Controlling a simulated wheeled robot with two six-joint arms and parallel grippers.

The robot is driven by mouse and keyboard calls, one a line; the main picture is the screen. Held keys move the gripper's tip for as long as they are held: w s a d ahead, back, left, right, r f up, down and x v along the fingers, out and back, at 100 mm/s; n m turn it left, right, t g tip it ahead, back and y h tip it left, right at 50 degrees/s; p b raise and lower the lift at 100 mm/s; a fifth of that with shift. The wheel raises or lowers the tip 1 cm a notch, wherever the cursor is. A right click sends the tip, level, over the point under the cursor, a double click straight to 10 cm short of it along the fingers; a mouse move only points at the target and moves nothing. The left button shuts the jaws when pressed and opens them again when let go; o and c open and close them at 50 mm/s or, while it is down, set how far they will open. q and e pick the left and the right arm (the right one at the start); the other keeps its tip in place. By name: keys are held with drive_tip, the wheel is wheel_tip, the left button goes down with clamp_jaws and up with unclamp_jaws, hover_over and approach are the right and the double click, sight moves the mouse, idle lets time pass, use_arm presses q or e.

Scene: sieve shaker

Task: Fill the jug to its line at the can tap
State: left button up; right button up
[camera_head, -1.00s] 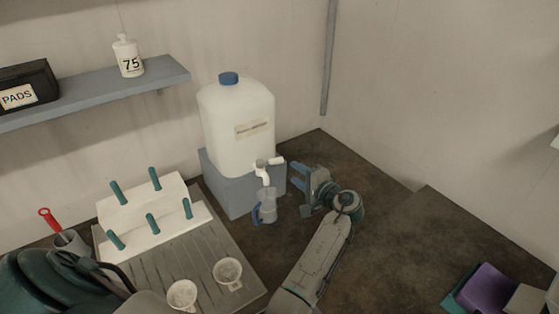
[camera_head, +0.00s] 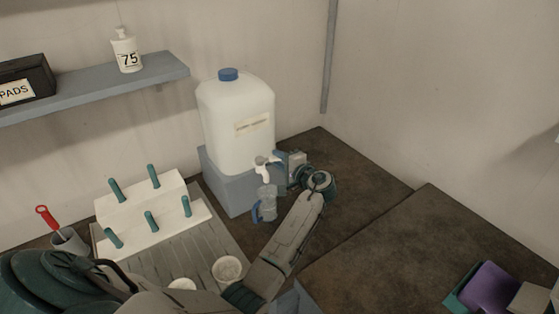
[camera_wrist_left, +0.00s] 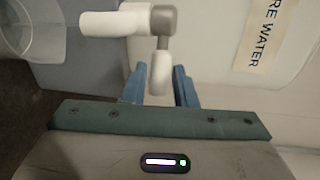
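The white water can (camera_head: 237,125) with a blue cap stands on a grey block. Its white tap (camera_head: 262,166) points down over the clear jug (camera_head: 266,204) with a blue handle, which stands upright on the dark worktop. The jug's line and water level are too small to tell. My left gripper (camera_head: 279,163) is at the tap from the right. In the left wrist view, its blue fingers (camera_wrist_left: 159,88) are open on either side of the tap's white lever (camera_wrist_left: 159,73), with gaps beside it. A clear rounded part, apparently the jug (camera_wrist_left: 30,28), shows top left there. My right gripper is out of view.
A white rack (camera_head: 150,213) with green pegs and white cups (camera_head: 227,269) stand on a grooved board at left. A shelf (camera_head: 100,92) holds a bottle (camera_head: 126,50) and a PADS box. A purple item (camera_head: 489,287) lies at lower right.

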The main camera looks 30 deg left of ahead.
use_arm(q)
clamp_jaws()
drive_tip(key=shift+w+f+g+b, duration=0.1)
drive_tip(key=shift+f+g+b, duration=0.15)
drive_tip(key=shift+b, duration=0.25)
drive_tip(key=n+g+b, duration=0.1)
drive_tip(key=g+b, duration=0.1)
drive_tip(key=w+a+n+g+y+b, duration=0.1)
drive_tip(key=n+g+b, duration=0.1)
drive_tip(key=b, duration=0.1)
drive_tip(key=shift+a, duration=0.1)
drive_tip(key=shift+w+a+r+n+g+b, duration=0.15)
drive_tip(key=shift+a+n+g+b, duration=0.05)
drive_tip(key=shift+n+g+b, duration=0.45)
drive_tip(key=shift+r, duration=0.1)
drive_tip(key=shift+o, duration=2.2)
unclamp_jaws()
